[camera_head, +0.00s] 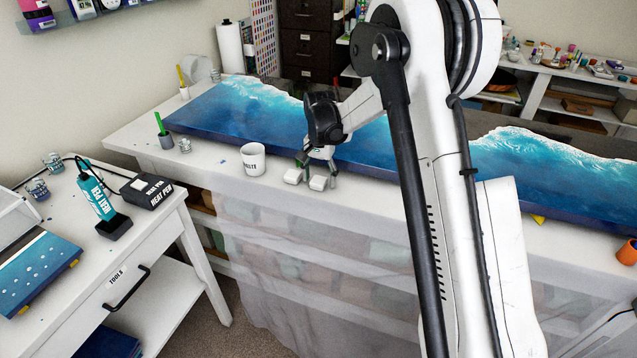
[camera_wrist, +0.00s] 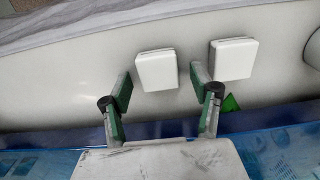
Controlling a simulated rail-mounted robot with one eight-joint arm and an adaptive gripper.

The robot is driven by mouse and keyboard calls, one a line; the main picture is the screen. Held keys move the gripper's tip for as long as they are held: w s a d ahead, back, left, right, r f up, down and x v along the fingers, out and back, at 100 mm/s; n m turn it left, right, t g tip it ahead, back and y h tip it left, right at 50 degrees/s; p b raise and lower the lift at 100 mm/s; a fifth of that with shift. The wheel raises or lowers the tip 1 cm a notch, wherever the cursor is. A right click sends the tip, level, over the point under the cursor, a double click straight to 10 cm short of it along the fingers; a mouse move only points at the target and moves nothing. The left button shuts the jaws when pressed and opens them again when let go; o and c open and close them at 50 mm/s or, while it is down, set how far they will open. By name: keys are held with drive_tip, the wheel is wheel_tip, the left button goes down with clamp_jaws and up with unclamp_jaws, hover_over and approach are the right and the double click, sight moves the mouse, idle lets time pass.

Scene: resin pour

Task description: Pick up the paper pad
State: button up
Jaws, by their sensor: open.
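Two small white paper pads lie side by side near the front edge of the table. In the head view, one pad (camera_head: 292,176) is on the left and the other pad (camera_head: 318,183) on the right. My gripper (camera_head: 317,165) is open and empty above the right one, its green-grey fingers pointing down. In the wrist view, that pad (camera_wrist: 157,70) shows between and just beyond the open fingertips (camera_wrist: 161,80). The other pad (camera_wrist: 232,58) lies outside the fingers, to the right. I cannot tell the exact height of the fingertips above the pad.
A white mug marked WASTE (camera_head: 253,159) stands left of the pads. A long blue wave resin panel (camera_head: 235,118) lies behind them. A plastic sheet (camera_head: 290,260) hangs over the table front. A side table (camera_head: 95,265) holds a heat pen (camera_head: 98,196).

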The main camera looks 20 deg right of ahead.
sight(317, 180)
drive_tip(key=shift+f, duration=0.25)
drive_tip(key=c, duration=0.8)
drive_tip(key=shift+c, duration=0.5)
drive_tip(key=shift+r, duration=0.1)
drive_tip(key=shift+r, duration=0.4)
drive_tip(key=r, duration=0.2)
drive_tip(key=a+r, duration=0.1)
drive_tip(key=shift+s+r+b, duration=0.3)
drive_tip(key=shift+r, duration=0.1)
drive_tip(key=s+a+r, duration=0.6)
drive_tip(key=a, duration=0.2)
drive_tip(key=shift+a+r+b, duration=0.15)
drive_tip(key=shift+a+b, duration=0.2)
drive_tip(key=shift+o, duration=0.3)
